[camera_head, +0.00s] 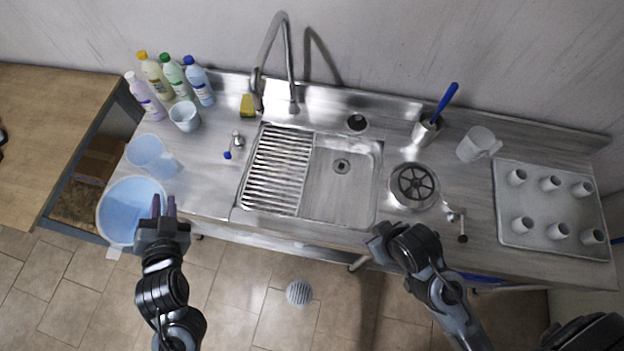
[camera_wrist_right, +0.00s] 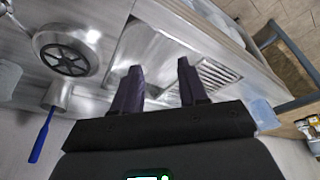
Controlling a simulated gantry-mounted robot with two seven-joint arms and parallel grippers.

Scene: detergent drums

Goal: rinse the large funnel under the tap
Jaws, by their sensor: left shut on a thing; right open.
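The large funnel (camera_head: 122,208) is pale blue and wide-mouthed, at the left end of the counter in the head view, with its mouth facing up. My left gripper (camera_head: 163,207) is shut on its right rim. The tap (camera_head: 272,58) is a tall metal gooseneck behind the sink (camera_head: 340,190), well to the right of the funnel. My right gripper (camera_head: 376,245) is near the front edge of the sink. In the right wrist view its fingers (camera_wrist_right: 157,82) are apart with nothing between them.
A smaller pale blue funnel-like piece (camera_head: 145,150) lies behind the large funnel. Several bottles (camera_head: 172,76), a cup (camera_head: 185,116) and a yellow sponge (camera_head: 247,106) stand at the back left. A round metal fitting (camera_head: 414,186), a white jug (camera_head: 477,145) and a tray (camera_head: 510,242) are right of the sink.

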